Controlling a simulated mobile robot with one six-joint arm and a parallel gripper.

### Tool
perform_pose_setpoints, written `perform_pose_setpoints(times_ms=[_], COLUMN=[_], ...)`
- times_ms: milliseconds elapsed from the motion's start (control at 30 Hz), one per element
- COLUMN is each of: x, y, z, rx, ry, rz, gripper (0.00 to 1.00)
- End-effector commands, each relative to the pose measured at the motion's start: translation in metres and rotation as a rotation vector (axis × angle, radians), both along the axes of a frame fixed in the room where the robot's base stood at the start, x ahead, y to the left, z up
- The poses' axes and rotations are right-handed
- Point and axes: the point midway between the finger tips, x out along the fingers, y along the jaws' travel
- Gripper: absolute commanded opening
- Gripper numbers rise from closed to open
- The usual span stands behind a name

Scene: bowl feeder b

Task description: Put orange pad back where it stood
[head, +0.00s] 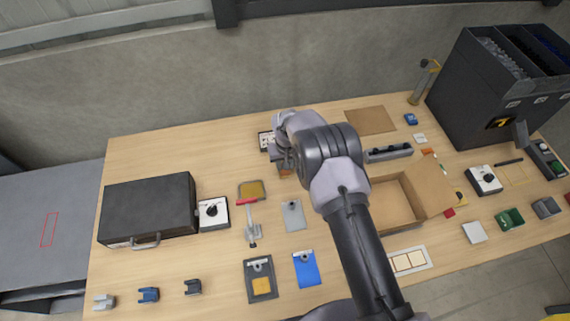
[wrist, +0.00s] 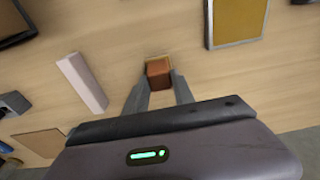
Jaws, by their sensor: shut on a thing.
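The orange pad (wrist: 158,70), a small orange-brown block, is between the fingertips of my gripper (wrist: 160,82) in the wrist view. The jaws are shut on it. A thin yellowish edge shows just behind the block; I cannot tell whether the block touches the table. In the head view my gripper (head: 284,165) is over the back middle of the table, and my arm hides most of it. The place where the pad stood cannot be told from these frames.
A black case (head: 148,209) stands further left. An open cardboard box (head: 395,203) is to the right. Bare table (head: 190,150) lies at the back left.

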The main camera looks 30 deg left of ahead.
Motion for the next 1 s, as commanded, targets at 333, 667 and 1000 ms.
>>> perform_pose_setpoints(times_ms=[333, 667, 1000], x=[0.0, 0.0, -0.005], y=[0.0, 0.0, -0.005], z=[-0.003, -0.001, 0.074], rx=[0.0, 0.0, 0.002], ry=[0.0, 0.0, -0.002], rz=[0.0, -0.001, -0.001], gripper=[0.5, 0.52, 0.52])
